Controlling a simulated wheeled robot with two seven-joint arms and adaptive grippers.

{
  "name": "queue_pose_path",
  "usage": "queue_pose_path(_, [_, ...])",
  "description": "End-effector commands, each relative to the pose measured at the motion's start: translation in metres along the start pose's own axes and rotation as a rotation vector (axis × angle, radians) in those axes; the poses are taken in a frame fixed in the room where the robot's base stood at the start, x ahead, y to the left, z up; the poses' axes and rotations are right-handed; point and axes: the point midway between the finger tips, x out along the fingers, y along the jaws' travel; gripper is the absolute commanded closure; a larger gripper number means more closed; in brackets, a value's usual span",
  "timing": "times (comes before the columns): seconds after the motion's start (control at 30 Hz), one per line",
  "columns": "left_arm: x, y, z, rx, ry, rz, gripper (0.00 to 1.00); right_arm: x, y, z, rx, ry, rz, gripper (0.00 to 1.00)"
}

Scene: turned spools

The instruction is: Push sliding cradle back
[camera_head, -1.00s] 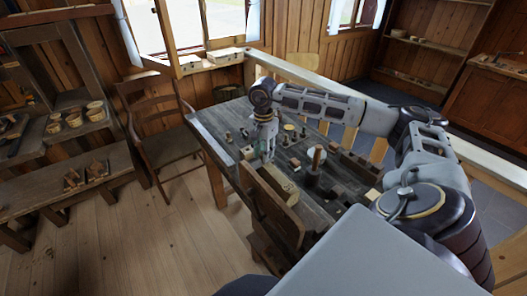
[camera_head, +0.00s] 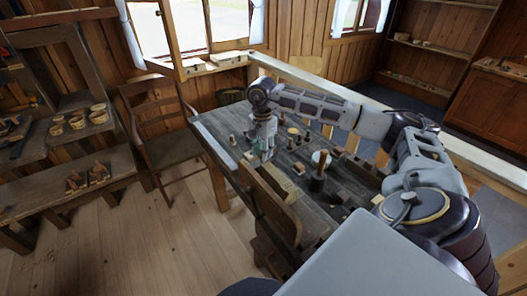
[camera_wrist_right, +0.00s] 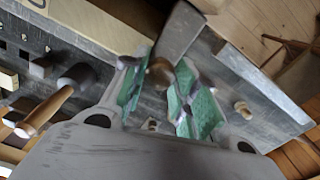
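My right gripper (camera_head: 262,150) is low over the left part of the grey worktable, fingers pointing down. In the right wrist view its green-padded fingers (camera_wrist_right: 165,88) stand apart. A brown rounded knob (camera_wrist_right: 160,73) shows between them, beside a grey bar (camera_wrist_right: 183,33); whether a pad touches it I cannot tell. A pale wooden block (camera_head: 277,181) lies just in front of the gripper at the table's near side. Which part is the sliding cradle I cannot make out for sure. My left gripper is not in view.
A wooden chair (camera_head: 160,115) is left of the table. Shelves with bowls stand farther left, with open floor between.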

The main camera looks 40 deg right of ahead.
Motion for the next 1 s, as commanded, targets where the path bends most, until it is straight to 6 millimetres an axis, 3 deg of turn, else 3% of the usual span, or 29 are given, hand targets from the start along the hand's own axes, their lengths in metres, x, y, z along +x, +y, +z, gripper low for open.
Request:
queue_pose_path(0.03, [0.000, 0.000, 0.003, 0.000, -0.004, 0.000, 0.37, -0.004, -0.004, -0.002, 0.004, 0.003, -0.016, 0.65])
queue_pose_path(0.17, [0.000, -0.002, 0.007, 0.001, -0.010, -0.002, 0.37, -0.004, -0.003, -0.002, 0.004, 0.003, -0.013, 0.49])
queue_pose_path(0.67, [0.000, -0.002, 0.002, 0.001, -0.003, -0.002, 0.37, -0.008, -0.002, -0.001, 0.002, 0.001, -0.007, 0.49])
queue_pose_path(1.0, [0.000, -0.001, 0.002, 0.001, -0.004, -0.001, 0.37, -0.046, -0.003, -0.001, 0.002, 0.002, -0.010, 0.49])
